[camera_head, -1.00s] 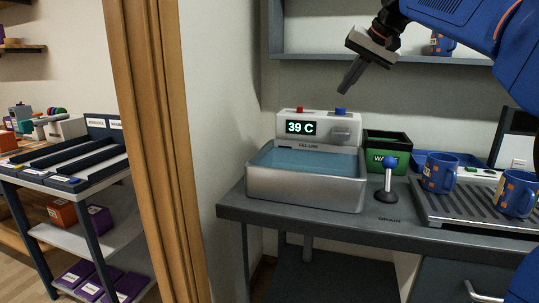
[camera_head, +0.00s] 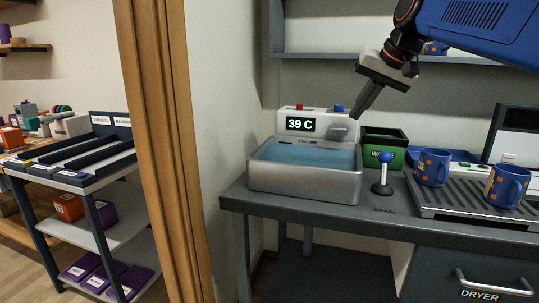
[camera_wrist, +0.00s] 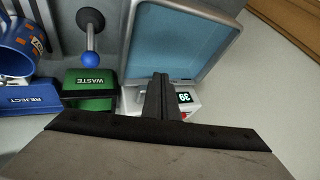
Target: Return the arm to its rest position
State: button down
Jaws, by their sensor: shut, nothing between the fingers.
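My gripper (camera_head: 357,112) is shut and empty in the head view. It hangs in the air above and in front of the water basin's control panel, with its fingers pointing down and left. In the wrist view my gripper (camera_wrist: 158,80) shows its two dark fingers together, with nothing between them. My blue arm (camera_head: 480,30) reaches in from the upper right.
A water-filled basin (camera_head: 262,182) with a "39 C" display stands on the bench. Beside it are a blue-knobbed lever (camera_head: 382,188), a green waste bin (camera_head: 397,158), and two blue mugs (camera_head: 433,168) on a ribbed rack (camera_head: 425,206). A shelf (camera_head: 300,55) runs behind. A wooden post (camera_head: 160,150) stands left.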

jog(key=s+d+f+n+h, duration=0.1)
jog(key=s+d+f, duration=0.2)
jog(key=s+f, duration=1.2)
jog(key=s+d+f+n+g+h, duration=0.1)
jog(key=s+d+f+h, duration=0.1)
jog(key=s+f, duration=1.4)
notch_tip(320, 180, down, 4)
jog(key=shift+s+d+f, duration=0.1)
jog(key=shift+s+d, duration=0.05)
jog(key=shift+d, duration=0.25)
dwell(0.4)
